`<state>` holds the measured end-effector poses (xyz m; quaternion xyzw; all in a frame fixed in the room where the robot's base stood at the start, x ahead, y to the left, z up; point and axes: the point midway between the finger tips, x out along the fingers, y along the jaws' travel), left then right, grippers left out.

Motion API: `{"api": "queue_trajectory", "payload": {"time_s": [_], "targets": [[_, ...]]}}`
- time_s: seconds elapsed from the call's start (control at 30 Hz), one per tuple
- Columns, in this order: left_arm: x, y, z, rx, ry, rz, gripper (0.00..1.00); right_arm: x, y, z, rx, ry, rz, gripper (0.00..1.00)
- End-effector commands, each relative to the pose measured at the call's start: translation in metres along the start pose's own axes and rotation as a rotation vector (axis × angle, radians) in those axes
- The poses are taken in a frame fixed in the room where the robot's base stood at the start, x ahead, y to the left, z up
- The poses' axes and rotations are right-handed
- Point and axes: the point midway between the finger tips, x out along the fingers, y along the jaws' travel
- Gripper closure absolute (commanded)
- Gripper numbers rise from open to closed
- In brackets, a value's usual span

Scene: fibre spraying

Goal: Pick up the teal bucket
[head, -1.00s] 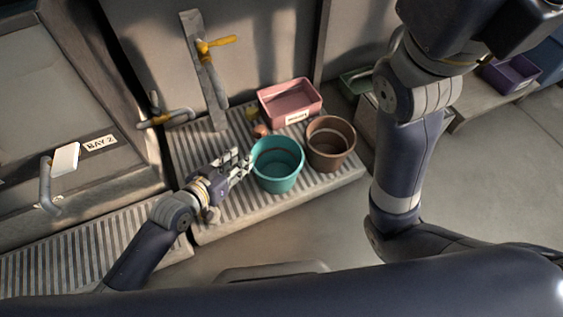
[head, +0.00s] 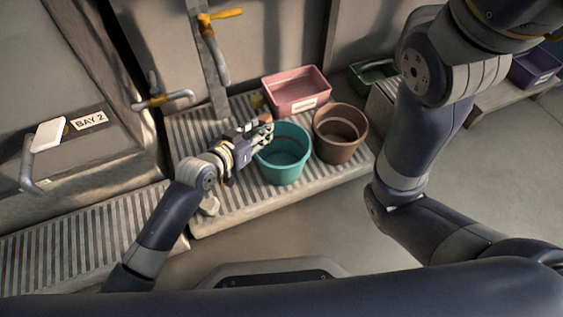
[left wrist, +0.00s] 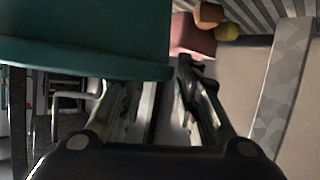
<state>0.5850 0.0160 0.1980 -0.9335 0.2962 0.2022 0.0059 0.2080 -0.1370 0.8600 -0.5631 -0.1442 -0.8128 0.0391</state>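The teal bucket (head: 285,168) stands upright and open-topped on the slatted platform (head: 222,205). It also fills the upper left of the left wrist view (left wrist: 85,40), with its rim edge close to the fingers. My left gripper (head: 262,136) is at the bucket's upper left rim. In the left wrist view its fingers (left wrist: 155,95) are apart, with a gap between them; the left finger's tip is hidden behind the bucket. I cannot tell whether either finger touches the rim. My right arm crosses the right side of the head view, but its gripper is out of frame.
A brown pot (head: 340,146) stands close to the bucket's right. A pink tray (head: 296,93) is behind them. A yellow-handled tap (head: 212,45) rises at the back wall. Green (head: 372,76) and purple (head: 535,68) bins are at the right. The floor in front is clear.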

Motion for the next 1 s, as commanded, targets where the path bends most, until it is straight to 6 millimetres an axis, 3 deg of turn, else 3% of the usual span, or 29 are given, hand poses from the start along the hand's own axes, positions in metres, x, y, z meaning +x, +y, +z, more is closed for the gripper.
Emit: {"api": "queue_trajectory", "payload": {"time_s": [0.3,0.43,0.47,1.0], "targets": [[0.0036,0.0001,-0.0005,0.0,0.0,0.0,0.7,-0.0022,-0.0007,-0.001,0.0,0.001,-0.001,0.6],[0.0035,0.0001,-0.0005,0.0,0.0,0.0,0.97,-0.0023,-0.0007,-0.001,0.0,0.001,-0.001,0.6],[0.0035,0.0001,-0.0004,0.0,0.0,0.0,1.0,-0.0023,-0.0007,-0.001,0.0,0.001,-0.001,0.6],[0.0028,0.0005,-0.0024,-0.001,0.001,0.0,1.0,-0.001,-0.0003,-0.0003,0.0,0.0,-0.001,0.6]]}}
